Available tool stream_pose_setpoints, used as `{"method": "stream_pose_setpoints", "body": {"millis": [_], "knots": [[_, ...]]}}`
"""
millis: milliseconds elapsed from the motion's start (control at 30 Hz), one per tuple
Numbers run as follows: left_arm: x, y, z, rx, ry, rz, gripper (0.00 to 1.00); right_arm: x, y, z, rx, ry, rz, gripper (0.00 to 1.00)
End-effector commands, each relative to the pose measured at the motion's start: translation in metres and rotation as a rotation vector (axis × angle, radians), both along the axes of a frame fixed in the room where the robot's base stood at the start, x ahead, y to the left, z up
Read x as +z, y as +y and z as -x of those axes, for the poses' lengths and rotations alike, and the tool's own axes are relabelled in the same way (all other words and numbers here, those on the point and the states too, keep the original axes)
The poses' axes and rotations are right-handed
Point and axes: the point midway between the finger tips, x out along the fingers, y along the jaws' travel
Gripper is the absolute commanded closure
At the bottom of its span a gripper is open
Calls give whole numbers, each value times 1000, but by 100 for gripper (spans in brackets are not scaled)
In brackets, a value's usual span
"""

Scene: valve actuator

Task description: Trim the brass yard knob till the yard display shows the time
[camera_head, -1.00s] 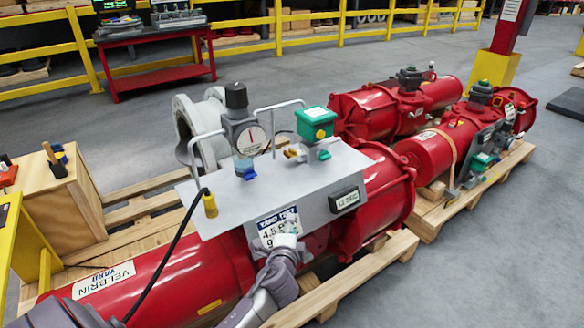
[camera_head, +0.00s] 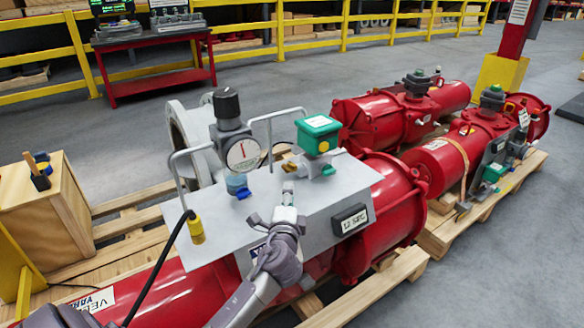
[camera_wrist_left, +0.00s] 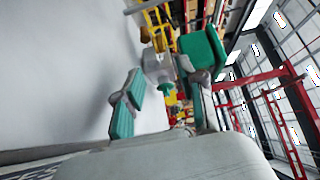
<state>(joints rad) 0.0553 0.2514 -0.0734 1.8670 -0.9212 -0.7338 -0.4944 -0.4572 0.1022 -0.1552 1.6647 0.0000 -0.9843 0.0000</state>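The brass knob (camera_head: 289,166) shows small on the panel, left of the green-capped box (camera_head: 318,134). The display (camera_head: 354,220) is a small dark-framed plate on the panel's front edge; its text is small and looks like "12 SEC". My left gripper (camera_head: 288,188) is over the panel, just in front of the brass knob and apparently apart from it. In the left wrist view, its teal-padded fingers (camera_wrist_left: 165,105) are spread with nothing between the pads. The gripper and forearm cover most of the white label on the panel's front. My right gripper is not in view.
The grey panel (camera_head: 215,237) carries a dial gauge (camera_head: 243,154) with a black knob, two upright handle bars (camera_head: 181,170) and a black cable with a yellow plug (camera_head: 195,228). Red actuators on pallets lie at right. A wooden box (camera_head: 45,205) stands at left.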

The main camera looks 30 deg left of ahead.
Motion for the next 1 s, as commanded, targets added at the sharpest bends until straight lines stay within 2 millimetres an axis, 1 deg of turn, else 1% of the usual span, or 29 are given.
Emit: {"method": "stream_pose_setpoints", "body": {"millis": [33, 167, 300, 500, 700, 1000], "knots": [[1, 6, -9, 3, -3, -3, 60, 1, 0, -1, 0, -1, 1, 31], [1, 20, -33, 3, -2, -2, 60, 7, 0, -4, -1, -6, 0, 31], [0, 35, -59, 3, -1, -2, 60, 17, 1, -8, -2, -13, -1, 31], [0, 51, -89, 2, -1, -1, 60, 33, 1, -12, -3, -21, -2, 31], [0, 59, -102, 0, 0, -1, 60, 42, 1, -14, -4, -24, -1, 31], [0, 60, -104, 0, 0, 0, 60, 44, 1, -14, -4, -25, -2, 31]]}}
